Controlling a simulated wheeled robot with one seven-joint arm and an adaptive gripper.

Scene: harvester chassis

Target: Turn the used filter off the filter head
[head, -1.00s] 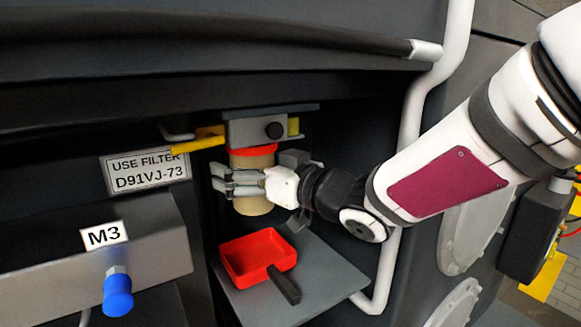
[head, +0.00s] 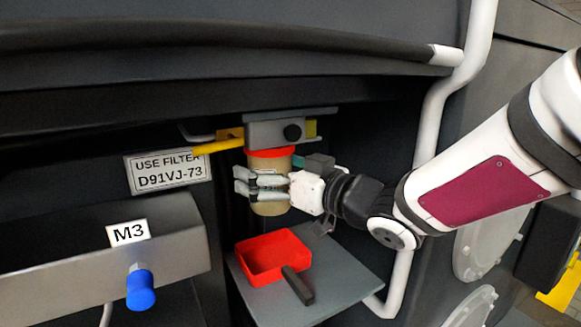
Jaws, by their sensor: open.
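The used filter (head: 271,207) is a tan cylinder with a red band at its top. It hangs upright under the grey filter head (head: 270,133). My gripper (head: 262,187) reaches in from the right at the filter's mid height. Its fingers lie around the filter and are open. They cover part of the filter's middle, and I cannot tell whether they touch it.
A red tray (head: 273,258) with a dark handle sits on a grey shelf (head: 345,267) below the filter. A yellow lever (head: 217,147) sticks out left of the head, near a label (head: 168,172) reading D91VJ-73. A white pipe (head: 433,130) runs behind my arm.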

